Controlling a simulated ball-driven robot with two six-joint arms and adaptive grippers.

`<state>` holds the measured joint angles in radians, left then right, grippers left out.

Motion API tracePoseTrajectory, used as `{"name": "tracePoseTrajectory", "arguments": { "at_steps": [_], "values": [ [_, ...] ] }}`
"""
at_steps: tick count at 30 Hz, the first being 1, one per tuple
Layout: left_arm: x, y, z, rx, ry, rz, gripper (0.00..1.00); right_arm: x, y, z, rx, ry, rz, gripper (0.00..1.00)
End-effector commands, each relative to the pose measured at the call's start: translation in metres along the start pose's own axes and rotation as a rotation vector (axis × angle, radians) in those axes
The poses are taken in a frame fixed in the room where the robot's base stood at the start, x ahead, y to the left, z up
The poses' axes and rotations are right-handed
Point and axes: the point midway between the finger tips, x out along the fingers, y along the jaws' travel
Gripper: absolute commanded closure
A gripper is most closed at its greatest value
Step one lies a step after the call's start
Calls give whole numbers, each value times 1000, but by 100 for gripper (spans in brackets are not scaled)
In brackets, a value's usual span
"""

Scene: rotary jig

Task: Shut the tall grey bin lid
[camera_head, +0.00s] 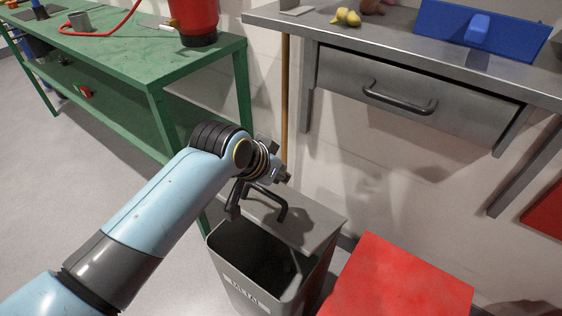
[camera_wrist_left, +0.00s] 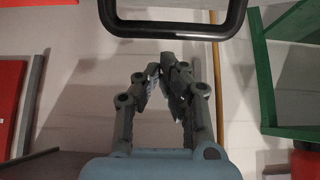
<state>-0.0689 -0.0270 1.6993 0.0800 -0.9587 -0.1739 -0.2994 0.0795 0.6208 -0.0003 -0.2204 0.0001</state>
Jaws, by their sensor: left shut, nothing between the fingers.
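The tall grey bin (camera_head: 318,275) stands on the floor between the green bench and the wall, its dark mouth uncovered at the front. Its grey lid (camera_head: 312,228) is open at the back, on the wall side. A black bracket-shaped handle (camera_head: 268,190) shows by the lid; in the left wrist view the handle (camera_wrist_left: 175,30) crosses the top, near the fingers. My left gripper (camera_head: 283,176) is just above the handle in the head view. In the left wrist view its fingers (camera_wrist_left: 164,75) meet, shut and empty, apart from the handle bar. My right gripper is not in view.
A green bench (camera_head: 190,75) stands on the left. A steel worktop with a drawer (camera_head: 415,100) stands at upper right. A red box-like surface (camera_head: 400,280) lies right of the bin. A wooden pole (camera_head: 285,95) stands behind the bin. Floor at left is clear.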

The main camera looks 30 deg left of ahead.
Motion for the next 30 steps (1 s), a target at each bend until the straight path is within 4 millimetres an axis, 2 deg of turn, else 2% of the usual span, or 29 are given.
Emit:
{"name": "tracePoseTrajectory", "arguments": {
  "at_steps": [5, 20, 26, 30],
  "values": [
    [-5, 0, 12, 0, -1, 0, 100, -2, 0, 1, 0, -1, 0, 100],
    [-5, 0, 18, 1, 12, 0, 100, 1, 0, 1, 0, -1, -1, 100],
    [-4, 0, 41, 1, 80, 0, 100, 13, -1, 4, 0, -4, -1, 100],
    [0, 0, 69, 1, 172, -1, 100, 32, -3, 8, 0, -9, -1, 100]
  ]
}}
